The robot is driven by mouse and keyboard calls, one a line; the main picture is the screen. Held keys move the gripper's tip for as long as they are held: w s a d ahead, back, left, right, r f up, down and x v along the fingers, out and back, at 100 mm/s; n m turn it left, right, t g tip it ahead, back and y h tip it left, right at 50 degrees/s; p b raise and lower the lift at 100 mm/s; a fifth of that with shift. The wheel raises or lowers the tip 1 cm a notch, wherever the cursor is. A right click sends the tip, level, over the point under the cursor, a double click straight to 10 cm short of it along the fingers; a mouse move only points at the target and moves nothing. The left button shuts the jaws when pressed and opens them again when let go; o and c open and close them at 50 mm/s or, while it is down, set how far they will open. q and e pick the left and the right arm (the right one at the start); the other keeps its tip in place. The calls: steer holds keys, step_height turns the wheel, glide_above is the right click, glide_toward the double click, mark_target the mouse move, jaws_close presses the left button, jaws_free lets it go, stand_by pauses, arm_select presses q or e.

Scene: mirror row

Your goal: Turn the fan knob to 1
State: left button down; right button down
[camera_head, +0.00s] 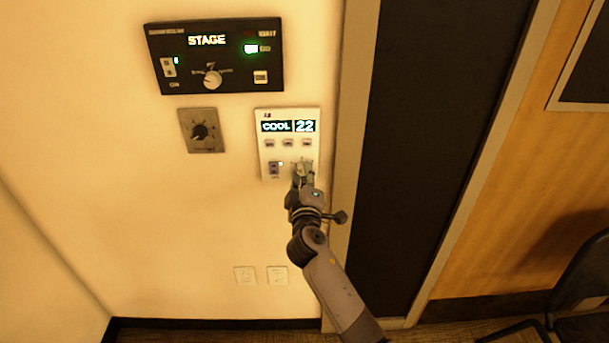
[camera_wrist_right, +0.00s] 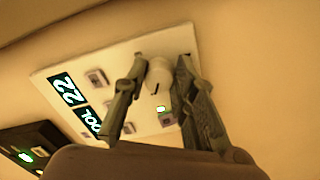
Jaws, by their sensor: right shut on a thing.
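A white wall panel (camera_head: 265,150) with a display reading COOL 22 is on the wall, with a row of three small buttons under the display. My right gripper (camera_head: 303,168) is at its lower right part and covers that area in the head view. In the right wrist view, a round white knob (camera_wrist_right: 159,72) with a dark pointer mark sits between the two fingers of my right gripper (camera_wrist_right: 160,80), which are shut on it. The numbers around the knob cannot be read. My left gripper is not in view.
A black STAGE panel (camera_head: 230,88) with its own knob is above. A grey dial plate (camera_head: 201,131) is to the left of the white panel. Two wall plates (camera_head: 260,276) are lower down. A door frame (camera_head: 352,130) stands close at right.

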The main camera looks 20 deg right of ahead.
steer(key=shift+r, duration=0.1)
steer(key=c, duration=1.3)
jaws_free()
steer(key=v, duration=1.2)
